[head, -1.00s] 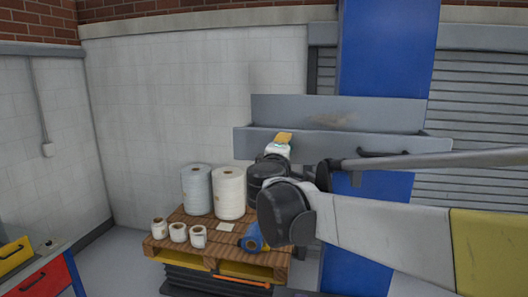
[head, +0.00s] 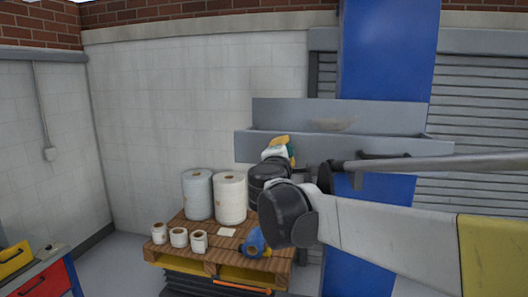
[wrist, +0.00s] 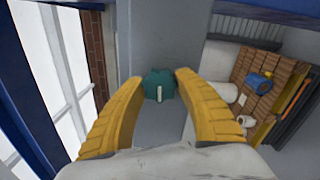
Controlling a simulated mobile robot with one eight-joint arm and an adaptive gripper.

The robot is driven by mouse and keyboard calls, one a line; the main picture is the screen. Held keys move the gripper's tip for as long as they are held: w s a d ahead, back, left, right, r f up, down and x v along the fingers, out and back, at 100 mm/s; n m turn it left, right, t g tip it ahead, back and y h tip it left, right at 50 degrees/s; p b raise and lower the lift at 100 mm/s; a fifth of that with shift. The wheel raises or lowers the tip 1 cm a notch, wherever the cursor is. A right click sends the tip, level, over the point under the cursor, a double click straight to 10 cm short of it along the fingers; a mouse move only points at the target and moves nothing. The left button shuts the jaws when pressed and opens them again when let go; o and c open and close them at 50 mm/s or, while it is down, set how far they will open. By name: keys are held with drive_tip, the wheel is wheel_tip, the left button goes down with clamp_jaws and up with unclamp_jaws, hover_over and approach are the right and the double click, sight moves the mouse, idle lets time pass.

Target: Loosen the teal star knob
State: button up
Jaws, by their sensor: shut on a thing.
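The teal star knob (wrist: 157,82) shows in the wrist view between the tips of my two yellow fingers, with a pale upright mark on its near side. My gripper (wrist: 160,76) is shut on it, one finger on each side. Behind the knob is a grey metal surface (wrist: 165,40). In the head view my gripper (head: 278,142) is at the grey beam (head: 400,148) left of the blue column; a little green shows beside it, and my wrist hides most of the knob.
Below stands a wooden pallet (head: 190,252) with large pale rolls (head: 231,198), several small rolls (head: 179,237) and a blue object (head: 254,243). A blue column (head: 385,60) rises behind my arm. A red-drawer cabinet (head: 48,287) is at lower left.

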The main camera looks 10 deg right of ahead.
drive_tip(key=o, duration=1.2)
drive_tip(key=shift+w+a, duration=0.1)
drive_tip(key=v, duration=1.2)
